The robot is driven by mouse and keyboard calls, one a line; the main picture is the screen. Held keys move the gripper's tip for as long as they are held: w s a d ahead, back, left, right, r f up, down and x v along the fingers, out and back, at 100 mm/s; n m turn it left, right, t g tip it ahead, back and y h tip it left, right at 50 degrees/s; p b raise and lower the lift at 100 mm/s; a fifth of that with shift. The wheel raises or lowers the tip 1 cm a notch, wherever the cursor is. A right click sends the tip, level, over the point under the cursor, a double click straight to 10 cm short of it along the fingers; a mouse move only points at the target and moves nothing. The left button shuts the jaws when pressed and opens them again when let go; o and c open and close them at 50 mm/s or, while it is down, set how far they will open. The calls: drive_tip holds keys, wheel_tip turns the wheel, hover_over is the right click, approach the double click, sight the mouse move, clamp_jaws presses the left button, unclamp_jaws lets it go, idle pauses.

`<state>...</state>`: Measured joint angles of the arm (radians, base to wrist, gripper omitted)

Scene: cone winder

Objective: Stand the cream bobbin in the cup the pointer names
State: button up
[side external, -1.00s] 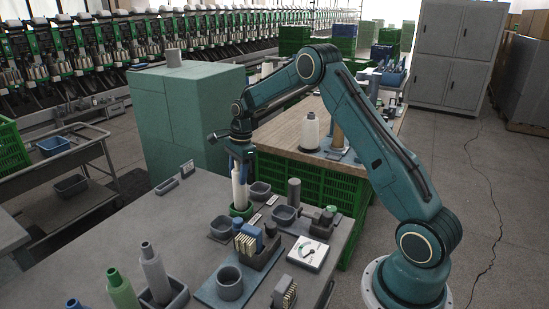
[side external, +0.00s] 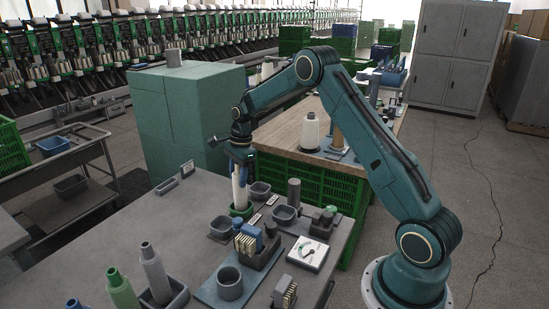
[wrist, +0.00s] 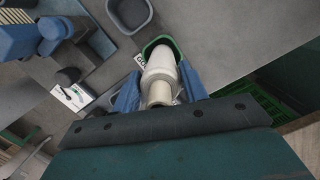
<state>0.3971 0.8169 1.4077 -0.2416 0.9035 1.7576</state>
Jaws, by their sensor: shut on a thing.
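The cream bobbin (side external: 240,192) is upright in my gripper (side external: 240,172), whose blue fingers are shut on it. In the wrist view the bobbin (wrist: 160,75) shows between the two fingers (wrist: 158,92). Its lower end is at the green cup (side external: 241,211), seemingly inside the rim; whether it touches the bottom is hidden. The green cup's rim (wrist: 150,48) also shows behind the bobbin in the wrist view. Grey cups stand nearby: one left (side external: 221,229), one behind (side external: 260,190), one right (side external: 285,215). The white pointer dial (side external: 308,254) lies to the right; its reading is too small to tell.
A block with brass pieces and blue parts (side external: 250,243) stands near the cups. A grey round holder (side external: 230,282) sits on a blue plate in front. Green and grey bobbins (side external: 122,290) stand at the front left.

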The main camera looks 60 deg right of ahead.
drive_tip(key=o, duration=1.1)
drive_tip(key=shift+r, duration=0.15)
drive_tip(key=shift+s+d+r, duration=0.15)
drive_tip(key=shift+d+r, duration=0.15)
drive_tip(key=shift+r, duration=1.95)
drive_tip(key=shift+s+d+r, duration=0.1)
drive_tip(key=shift+d+r, duration=0.25)
drive_tip(key=shift+r, duration=1.85)
drive_tip(key=shift+s+d+r, duration=0.15)
drive_tip(key=shift+d+r, duration=0.15)
drive_tip(key=shift+r, duration=1.95)
